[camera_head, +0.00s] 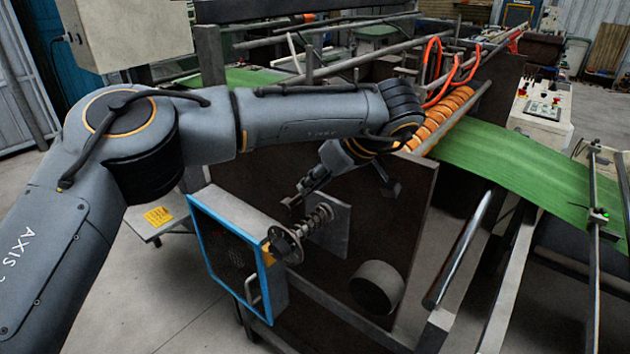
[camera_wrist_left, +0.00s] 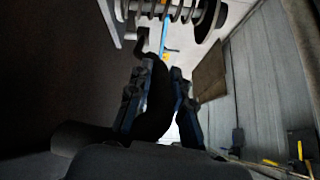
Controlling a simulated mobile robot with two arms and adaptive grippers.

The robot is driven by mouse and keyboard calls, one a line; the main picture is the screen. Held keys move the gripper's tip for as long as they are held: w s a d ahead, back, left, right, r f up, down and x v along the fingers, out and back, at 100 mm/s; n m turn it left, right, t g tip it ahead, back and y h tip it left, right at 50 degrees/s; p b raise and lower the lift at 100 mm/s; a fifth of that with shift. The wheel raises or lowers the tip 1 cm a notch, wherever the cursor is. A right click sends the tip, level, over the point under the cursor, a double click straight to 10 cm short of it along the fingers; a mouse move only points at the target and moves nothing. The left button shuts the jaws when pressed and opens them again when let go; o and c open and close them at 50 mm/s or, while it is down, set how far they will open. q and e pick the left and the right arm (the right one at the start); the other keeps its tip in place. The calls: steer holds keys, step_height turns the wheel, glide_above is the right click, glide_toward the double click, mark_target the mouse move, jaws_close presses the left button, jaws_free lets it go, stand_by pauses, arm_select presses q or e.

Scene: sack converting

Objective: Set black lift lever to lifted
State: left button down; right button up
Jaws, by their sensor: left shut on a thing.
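The black lift lever (camera_wrist_left: 157,105) shows in the left wrist view as a dark curved bar running up between my two fingers. Its upper end bends towards a grey plate beside a coil-spring shaft. My left gripper (camera_wrist_left: 160,85) is shut on the lever, one bluish finger on each side. In the head view my left gripper (camera_head: 299,194) reaches down and left, just above the spring shaft (camera_head: 317,218); the lever is mostly hidden there, so I cannot tell its angle well. My right gripper is in neither view.
A blue-framed box (camera_head: 218,250) with a handle stands left of the spring shaft. A black disc (camera_head: 283,244) sits at the shaft's near end. A grey roller (camera_head: 377,287) lies below right. Green sheet (camera_head: 520,175) crosses the machine at right. Open floor lies at lower left.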

arm_select(q)
steer(key=shift+r, duration=0.1)
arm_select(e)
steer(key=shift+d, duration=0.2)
arm_select(q)
steer(key=c, duration=1.2)
jaws_free()
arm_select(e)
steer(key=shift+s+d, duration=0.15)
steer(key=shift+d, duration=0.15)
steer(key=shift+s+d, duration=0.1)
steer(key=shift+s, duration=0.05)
arm_select(q)
steer(key=v, duration=1.2)
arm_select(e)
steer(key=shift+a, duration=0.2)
